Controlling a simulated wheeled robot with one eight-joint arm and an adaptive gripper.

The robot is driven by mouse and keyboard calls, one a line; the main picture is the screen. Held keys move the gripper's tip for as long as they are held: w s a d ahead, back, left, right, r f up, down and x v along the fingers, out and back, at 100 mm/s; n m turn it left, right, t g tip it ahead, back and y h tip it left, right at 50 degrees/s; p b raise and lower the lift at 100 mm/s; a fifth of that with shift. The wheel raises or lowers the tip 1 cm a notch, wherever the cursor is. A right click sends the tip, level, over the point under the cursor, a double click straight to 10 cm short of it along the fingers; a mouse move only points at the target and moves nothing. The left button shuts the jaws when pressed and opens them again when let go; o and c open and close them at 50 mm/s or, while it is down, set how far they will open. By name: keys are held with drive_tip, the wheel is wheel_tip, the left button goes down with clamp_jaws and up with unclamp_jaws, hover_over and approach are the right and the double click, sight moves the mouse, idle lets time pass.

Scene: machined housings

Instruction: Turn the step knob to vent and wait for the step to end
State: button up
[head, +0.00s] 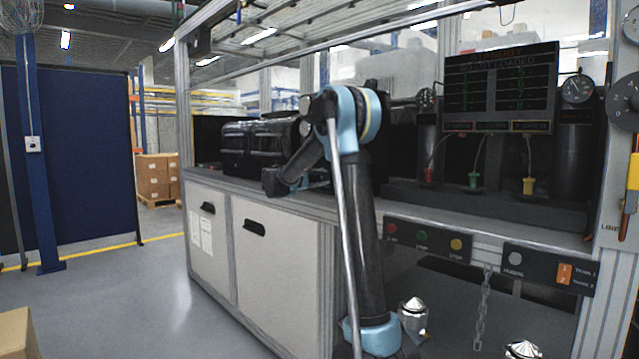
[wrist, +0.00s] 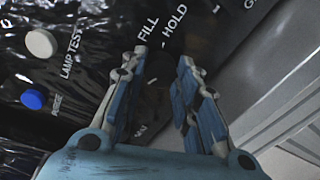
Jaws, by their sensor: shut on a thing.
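In the wrist view my gripper (wrist: 163,57) has its two blue-and-grey fingers closed in on the dark step knob, whose body I cannot make out between them. The labels FILL and HOLD stand on the black panel (wrist: 105,25) just beyond the fingertips. Another label by the left finger is partly covered, and I cannot read the word vent. In the head view my arm hides the knob and most of the gripper. A dark display (head: 500,88) shows lines of text too dim to read surely.
A white lamp-test button (wrist: 40,44) and a blue button (wrist: 33,99) sit left of the fingers. A grey metal surface (wrist: 270,75) lies to the right. Open floor lies left.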

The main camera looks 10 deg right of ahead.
drive_tip(key=shift+f+n, duration=0.1)
drive_tip(key=shift+n, duration=0.2)
idle(0.4)
drive_tip(key=o, duration=1.1)
drive_tip(key=v, duration=1.2)
drive_tip(key=shift+d, duration=0.1)
